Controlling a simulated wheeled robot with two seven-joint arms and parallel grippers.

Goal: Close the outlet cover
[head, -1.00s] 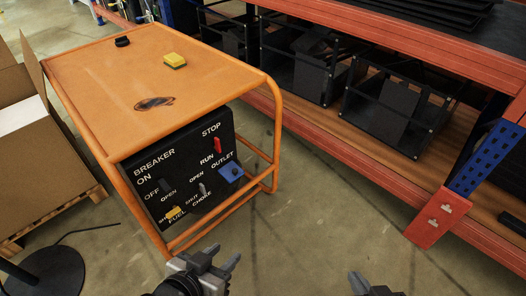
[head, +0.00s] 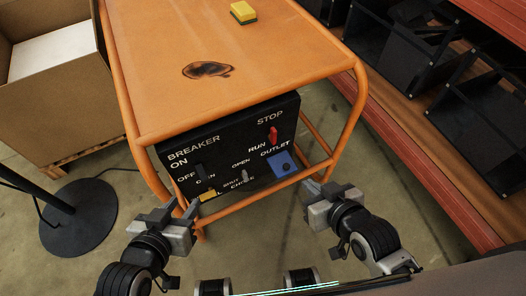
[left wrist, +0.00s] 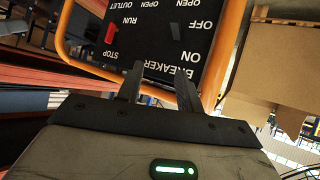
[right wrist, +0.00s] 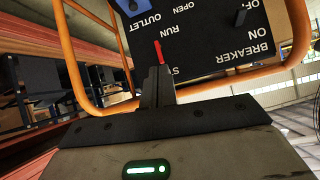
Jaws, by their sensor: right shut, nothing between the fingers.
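The blue outlet piece (head: 280,163) sits at the lower right of the black control panel (head: 228,148), under the word OUTLET. It has a dark round spot; I cannot tell how its cover stands. A bit of the blue shows at the top edge of the right wrist view (right wrist: 131,5). My right gripper (head: 311,187) is shut and empty, below and right of the blue piece, apart from it. My left gripper (head: 184,208) is open and empty, in front of the panel's lower left. Its two fingers stand apart in the left wrist view (left wrist: 160,80).
The panel also carries a red run switch (head: 273,136), a black breaker lever (head: 201,172) and a yellow part (head: 208,195). Orange frame tubes (head: 348,118) surround it. A yellow sponge (head: 243,13) lies on top. A cardboard box (head: 55,90) stands left, a shelf rack (head: 420,140) right.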

